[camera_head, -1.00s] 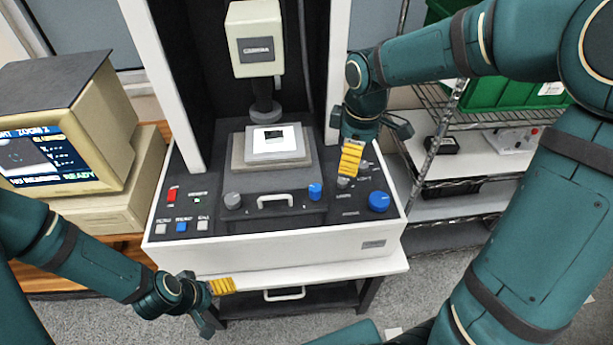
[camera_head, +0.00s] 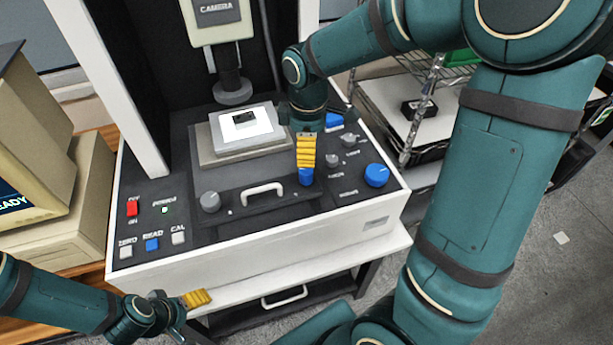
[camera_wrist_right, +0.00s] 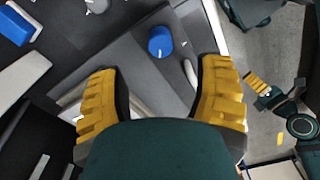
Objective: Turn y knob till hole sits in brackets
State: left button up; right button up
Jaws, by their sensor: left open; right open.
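A small blue knob (camera_head: 306,176) stands on the sloped front of the machine, right of a white handle (camera_head: 262,193). My right gripper (camera_head: 306,150) hangs just above and behind it. In the right wrist view the fingers (camera_wrist_right: 163,95) are open and empty, with the blue knob (camera_wrist_right: 160,41) beyond the tips in the gap. A grey knob (camera_head: 210,202) sits left of the handle. A plate with a dark mark (camera_head: 246,122) lies on the stage under the probe. My left gripper (camera_head: 197,299) is open, low in front of the machine. The brackets and screen reading are out of view.
A larger blue knob (camera_head: 377,175) and small grey knobs (camera_head: 333,160) stand to the right of my right gripper. Red, white and blue buttons (camera_head: 152,244) are on the left panel. The monitor (camera_head: 35,150) is cut off at the left edge.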

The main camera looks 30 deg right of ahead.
aim_at(307, 170)
notch_tip(307, 170, down, 10)
jog(key=shift+r+b, duration=0.1)
jog(key=shift+b, duration=0.7)
grip_shut()
